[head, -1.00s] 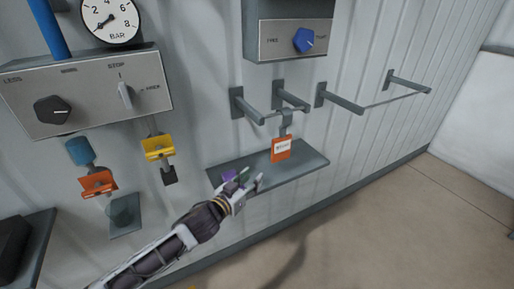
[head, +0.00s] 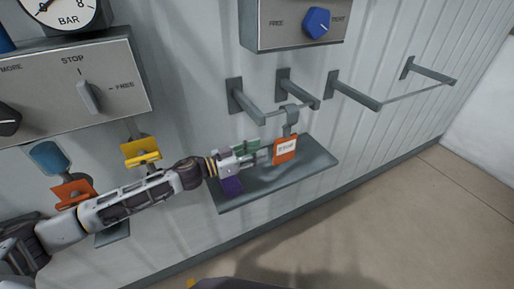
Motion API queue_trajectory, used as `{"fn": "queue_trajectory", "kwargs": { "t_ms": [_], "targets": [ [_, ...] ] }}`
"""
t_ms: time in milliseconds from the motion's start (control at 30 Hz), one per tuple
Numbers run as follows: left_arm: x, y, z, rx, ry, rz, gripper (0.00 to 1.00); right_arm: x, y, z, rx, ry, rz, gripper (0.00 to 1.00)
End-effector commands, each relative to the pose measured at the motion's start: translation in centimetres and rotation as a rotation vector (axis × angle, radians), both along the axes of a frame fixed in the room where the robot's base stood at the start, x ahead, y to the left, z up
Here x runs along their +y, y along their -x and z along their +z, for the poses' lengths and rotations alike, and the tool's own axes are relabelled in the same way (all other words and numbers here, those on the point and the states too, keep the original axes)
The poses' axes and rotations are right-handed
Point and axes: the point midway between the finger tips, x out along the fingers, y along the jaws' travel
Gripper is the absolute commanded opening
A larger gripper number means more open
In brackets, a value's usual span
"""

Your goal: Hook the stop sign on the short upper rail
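An orange sign (head: 285,151) with a white label hangs upright from a grey hook (head: 291,115) at the short rail (head: 277,112) between two wall brackets. Its lettering is too small to read surely. My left gripper (head: 262,157) reaches in from the left, its fingertips at the sign's left edge. I cannot tell whether the fingers touch or grip it. My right gripper is not in view.
A longer rail (head: 415,92) is to the right. Yellow (head: 141,151) and orange (head: 72,193) pieces hang at left.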

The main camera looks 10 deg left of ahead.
Motion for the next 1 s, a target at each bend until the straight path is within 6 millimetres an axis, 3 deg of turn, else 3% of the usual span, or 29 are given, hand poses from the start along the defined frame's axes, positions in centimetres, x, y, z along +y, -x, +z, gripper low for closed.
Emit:
{"fn": "queue_trajectory", "kwargs": {
  "t_ms": [300,567,1000],
  "targets": [
    [0.0,0.0,0.0,0.0,0.0,0.001,0.38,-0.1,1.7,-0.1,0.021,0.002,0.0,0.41],
    [-0.7,-0.5,0.1,-0.001,0.001,0.002,0.38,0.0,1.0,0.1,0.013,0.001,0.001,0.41],
    [-3.7,-2.7,0.1,-0.001,0.002,0.002,0.38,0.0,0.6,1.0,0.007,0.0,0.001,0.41]
  ]
}}
